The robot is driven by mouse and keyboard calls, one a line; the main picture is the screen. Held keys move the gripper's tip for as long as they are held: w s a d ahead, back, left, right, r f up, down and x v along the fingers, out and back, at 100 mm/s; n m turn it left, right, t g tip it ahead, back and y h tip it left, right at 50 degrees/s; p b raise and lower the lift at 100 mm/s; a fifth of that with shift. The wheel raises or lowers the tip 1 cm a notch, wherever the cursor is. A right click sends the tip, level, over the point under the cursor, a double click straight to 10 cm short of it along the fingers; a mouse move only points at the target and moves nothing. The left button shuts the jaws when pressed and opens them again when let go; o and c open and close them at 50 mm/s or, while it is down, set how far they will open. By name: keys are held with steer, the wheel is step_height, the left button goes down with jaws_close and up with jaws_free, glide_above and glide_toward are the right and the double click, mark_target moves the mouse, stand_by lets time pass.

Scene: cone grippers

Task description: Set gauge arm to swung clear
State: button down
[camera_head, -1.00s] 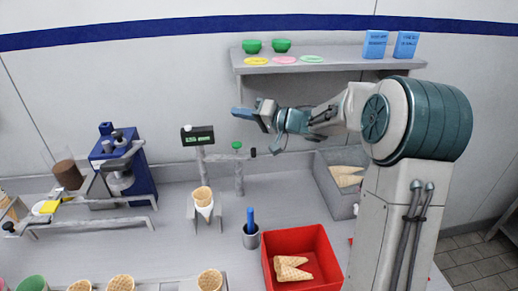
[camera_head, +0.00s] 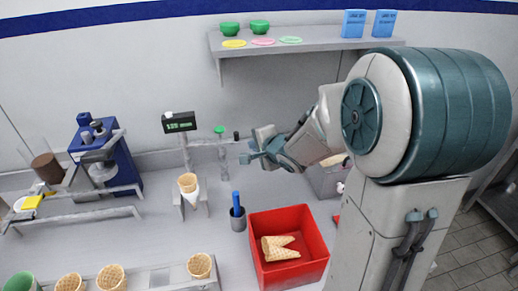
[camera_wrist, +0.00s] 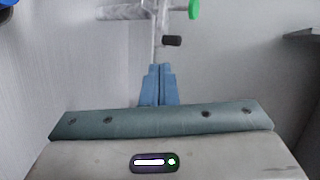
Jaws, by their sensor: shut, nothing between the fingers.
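The gauge arm appears to be the thin grey bar on a post (camera_head: 223,160) with a green knob (camera_head: 219,129) on top. Its black grip (camera_head: 237,135) sticks up at its right end. In the wrist view the green knob (camera_wrist: 194,9) is at the top edge, and the black grip (camera_wrist: 171,41) is just beyond my fingertips. My gripper (camera_head: 244,158) is shut and empty, close to the right of the post and a little below the grip. Its blue fingers (camera_wrist: 158,72) overlap the bar in the wrist view. I cannot tell whether they touch it.
A display (camera_head: 179,122) stands left of the post, above a cone in a holder (camera_head: 188,184). A grey bin (camera_head: 325,180) is behind my arm. A shelf (camera_head: 300,45) hangs above.

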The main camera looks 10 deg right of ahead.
mark_target(238, 136)
steer(key=x, duration=0.4)
steer(key=r+x, duration=0.1)
steer(key=x, duration=0.2)
steer(key=shift+w+a+r+b, duration=0.1)
steer(key=shift+w+a+b, duration=0.05)
steer(key=shift+w+b, duration=0.2)
steer(key=shift+w+a, duration=0.15)
steer(key=shift+w, duration=0.4)
